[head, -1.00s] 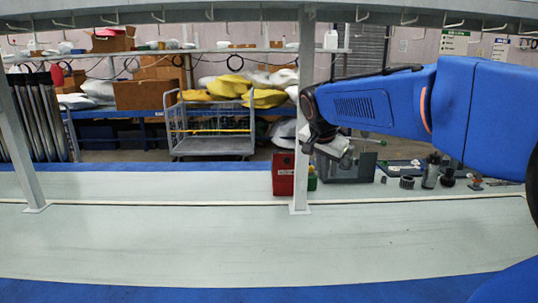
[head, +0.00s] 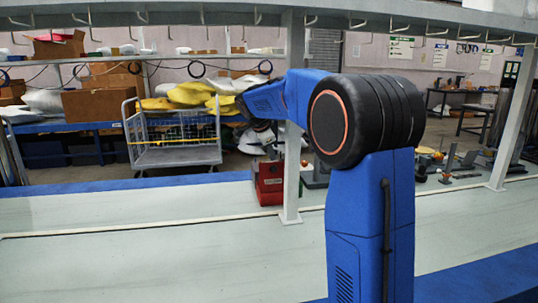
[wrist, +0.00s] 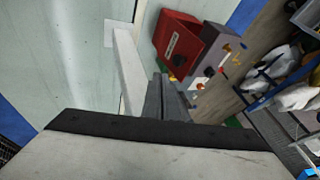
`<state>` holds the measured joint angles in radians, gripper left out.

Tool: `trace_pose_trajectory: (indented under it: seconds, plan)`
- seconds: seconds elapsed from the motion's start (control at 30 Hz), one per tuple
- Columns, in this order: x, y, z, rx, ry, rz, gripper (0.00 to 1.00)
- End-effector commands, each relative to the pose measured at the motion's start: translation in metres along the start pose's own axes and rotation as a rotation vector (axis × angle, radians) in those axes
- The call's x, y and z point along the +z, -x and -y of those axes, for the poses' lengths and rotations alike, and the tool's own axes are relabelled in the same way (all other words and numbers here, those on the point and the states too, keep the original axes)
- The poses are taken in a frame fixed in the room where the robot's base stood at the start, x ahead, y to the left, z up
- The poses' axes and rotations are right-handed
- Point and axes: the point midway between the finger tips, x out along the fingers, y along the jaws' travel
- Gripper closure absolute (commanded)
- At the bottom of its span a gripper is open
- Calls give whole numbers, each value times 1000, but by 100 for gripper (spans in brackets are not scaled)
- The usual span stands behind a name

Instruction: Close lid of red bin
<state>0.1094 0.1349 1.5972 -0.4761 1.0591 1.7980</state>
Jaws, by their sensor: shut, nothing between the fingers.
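The red bin (head: 270,182) stands on the pale bench beside the white post. It also shows in the wrist view (wrist: 176,38), tilted, with a pale label on its side. A grey panel with small coloured knobs (wrist: 207,66) adjoins it in that view; I cannot tell whether this is the lid, nor how the lid stands. My gripper is shut and empty; its dark fingers (wrist: 168,98) point toward the bin, just short of it in the picture. In the head view the gripper is small and dark above the bin, partly hidden by my arm.
The white post (head: 291,175) rises close to the right side of the bin. A wire cart (head: 172,140) and shelving with boxes and sacks stand behind the bench. Several small parts lie at the right. The bench's left and front (head: 150,250) are clear.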

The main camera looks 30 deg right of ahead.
Motion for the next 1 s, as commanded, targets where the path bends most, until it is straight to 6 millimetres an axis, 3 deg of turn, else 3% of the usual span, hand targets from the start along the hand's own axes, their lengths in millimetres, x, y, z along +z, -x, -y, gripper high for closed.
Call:
trace_pose_trajectory:
  seconds: [0.4,0.7,1.0]
  plan:
    - [0,-75,-1,3,2,0,100]
    - [4,-95,25,0,2,2,100]
    - [4,-98,31,-2,2,2,100]
